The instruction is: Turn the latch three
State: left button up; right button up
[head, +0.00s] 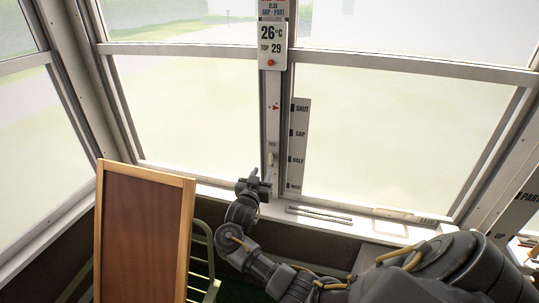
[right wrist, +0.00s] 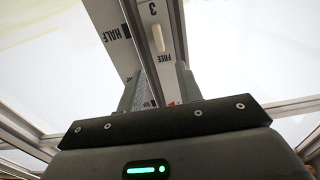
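Latch three is a small cream tab (right wrist: 157,38) on the grey window post, between a "3" and the word "FREE" in the right wrist view. It lies roughly lengthwise along the post. In the head view a small pale tab (head: 271,158) shows low on the centre post, just above my right gripper (head: 259,178). In the right wrist view my right gripper (right wrist: 160,78) is open, its two fingers apart with nothing held between them. The tab is beyond the fingertips, with a gap in the picture. My left gripper is not in view.
A scale strip (head: 299,145) marked SHUT, GAP and HALF stands right of the post. A temperature sign (head: 272,45) hangs higher up. A wood-framed brown panel (head: 145,235) and a green chair frame (head: 203,260) are left of my arm. Rods (head: 318,215) lie on the sill.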

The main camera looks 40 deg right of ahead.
aim_at(270, 158)
jog(key=p+x, duration=0.2)
jog(key=x, duration=0.7)
jog(key=shift+w+d+f+p, duration=0.15)
jog(key=shift+w+d+p, duration=0.05)
jog(key=shift+d+p, duration=0.1)
jog(key=shift+w+d, duration=0.3)
jog(key=shift+d, duration=0.15)
jog(key=shift+c, duration=0.2)
jog(key=shift+f, duration=0.1)
grip_shut()
